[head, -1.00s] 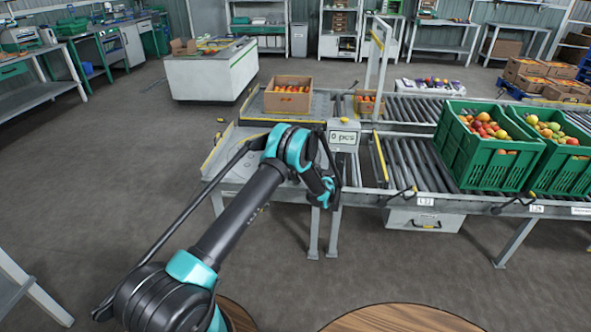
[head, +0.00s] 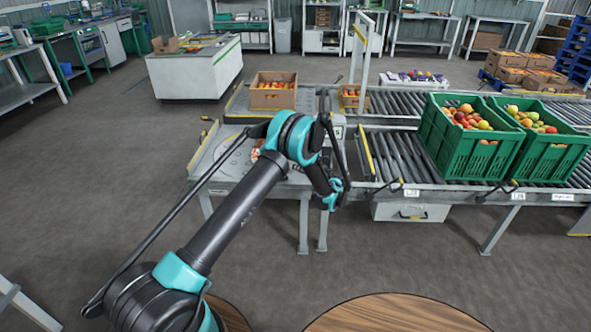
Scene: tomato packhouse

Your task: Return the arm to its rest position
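My arm (head: 235,215) reaches up from the lower left, bends at a teal elbow and folds down at its far end. The dark and teal end of the arm, where my gripper (head: 333,202) is, hangs in front of the near edge of the conveyor line. It is too small and dark to make out the fingers or anything between them. No held object can be seen.
A grey scale table (head: 225,165) stands behind my arm, with a small reddish thing (head: 257,150) partly hidden on it. A cardboard box of tomatoes (head: 273,93) stands beyond. Green crates (head: 450,155) (head: 535,165) of tomatoes sit on rollers at right. Floor at left is clear.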

